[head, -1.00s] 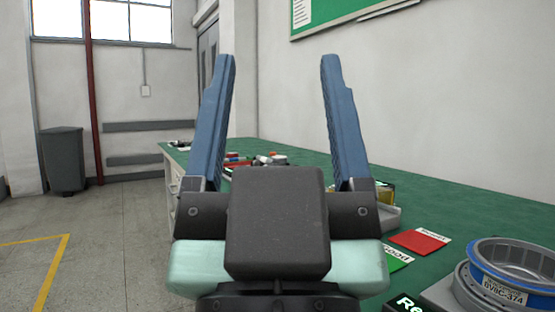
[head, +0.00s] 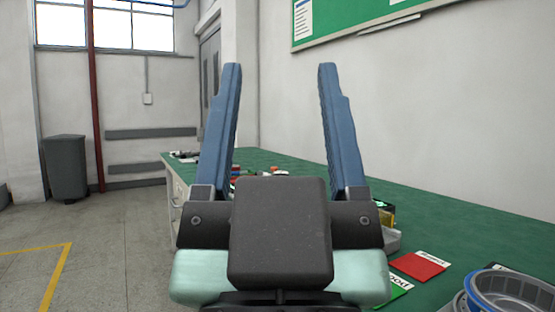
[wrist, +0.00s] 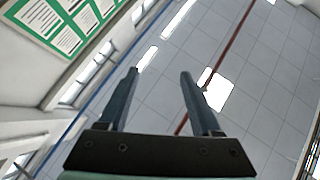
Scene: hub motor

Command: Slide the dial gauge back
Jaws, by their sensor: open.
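My gripper (head: 281,70) is open and empty in the middle of the head view, its two blue fingers pointing up and wide apart. It hides part of the green bench behind it. In the wrist view my gripper (wrist: 160,72) is also open, with only ceiling and walls beyond it. I cannot make out the dial gauge in either view. The hub motor's ring-shaped housing (head: 512,290) shows at the lower right of the head view, cut off by the frame edge.
The green bench (head: 470,232) runs along the right wall. A red card (head: 418,265) and a green card (head: 393,291) lie on it. Small items (head: 262,172) stand farther back. A grey bin (head: 66,167) stands on the floor at left. The floor (head: 110,240) left of the bench is clear.

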